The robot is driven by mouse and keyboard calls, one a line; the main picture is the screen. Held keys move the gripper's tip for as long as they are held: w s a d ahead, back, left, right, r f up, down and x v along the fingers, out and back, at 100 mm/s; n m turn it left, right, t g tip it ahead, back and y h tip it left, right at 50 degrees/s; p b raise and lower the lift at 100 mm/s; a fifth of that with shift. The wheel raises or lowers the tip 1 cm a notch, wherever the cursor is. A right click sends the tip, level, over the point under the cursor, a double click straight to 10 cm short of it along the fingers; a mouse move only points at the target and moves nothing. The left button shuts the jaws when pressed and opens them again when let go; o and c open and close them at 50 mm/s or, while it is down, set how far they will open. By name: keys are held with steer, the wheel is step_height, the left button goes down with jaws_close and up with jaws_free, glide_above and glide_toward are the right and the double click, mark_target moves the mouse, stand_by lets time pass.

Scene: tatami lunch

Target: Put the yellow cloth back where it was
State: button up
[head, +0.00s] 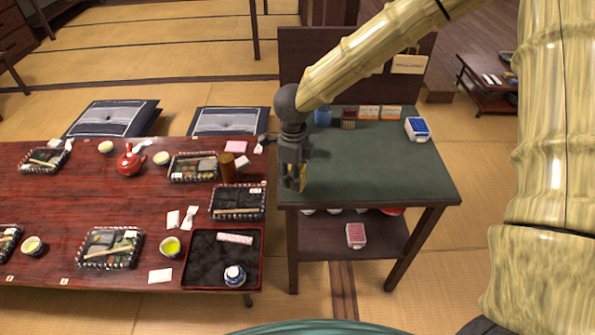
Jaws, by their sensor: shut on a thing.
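My gripper (295,178) points down at the left front edge of the green-topped side table (380,175). It is shut on the yellow cloth (303,180), and only a small yellow part of the cloth shows beside the dark fingers. I cannot tell whether the cloth touches the tabletop or hangs just above it.
The low red-brown table (50,210) on the left holds lunch boxes, cups, a red teapot (131,160) and a black tray (200,275). A blue-and-white box (417,128) and several small items stand at the side table's back. A red-and-white box (356,235) is on its lower shelf. The tabletop's middle is clear.

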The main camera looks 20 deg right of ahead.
steer(key=w+d, duration=0.2)
steer(key=w, duration=0.1)
steer(key=shift+w+f, duration=0.2)
steer(key=shift+w+d+f, duration=0.15)
steer(key=shift+f, duration=0.15)
steer(key=shift+f+p, duration=0.4)
steer(key=shift+f, duration=1.1)
steer(key=o, duration=0.9)
steer(key=shift+r, duration=0.1)
step_height(320, 180, up, 12)
